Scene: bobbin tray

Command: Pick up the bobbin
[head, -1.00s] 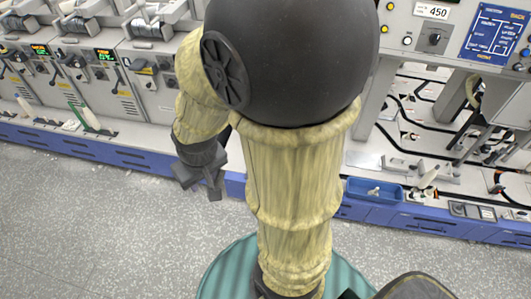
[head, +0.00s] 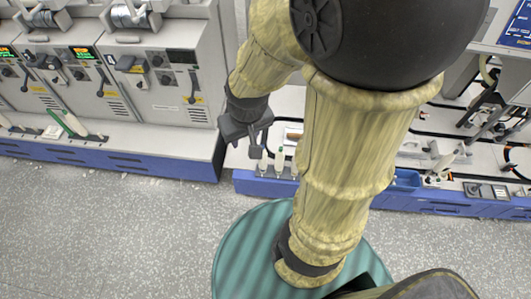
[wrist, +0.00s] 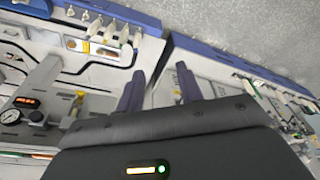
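Several slim white bobbins show, and I cannot tell which one the task means. Two bobbins (head: 262,161) stand upright on the low ledge just below and right of my gripper in the head view. In the wrist view several pale bobbins (wrist: 122,36) stand along the ledge at the upper left. My gripper (head: 245,138) hangs in front of the ledge, apart from the bobbins. In the wrist view its two dark fingers (wrist: 160,88) are spread with nothing between them. A blue tray (head: 407,179) is partly hidden behind my arm; its contents are unclear.
Grey machines (head: 165,80) with levers stand at the left, above a blue base rail (head: 110,158). Another bobbin with a green part (head: 75,125) lies on their ledge. A dark switch box (head: 487,191) sits at the right. The speckled floor (head: 120,230) in front is clear.

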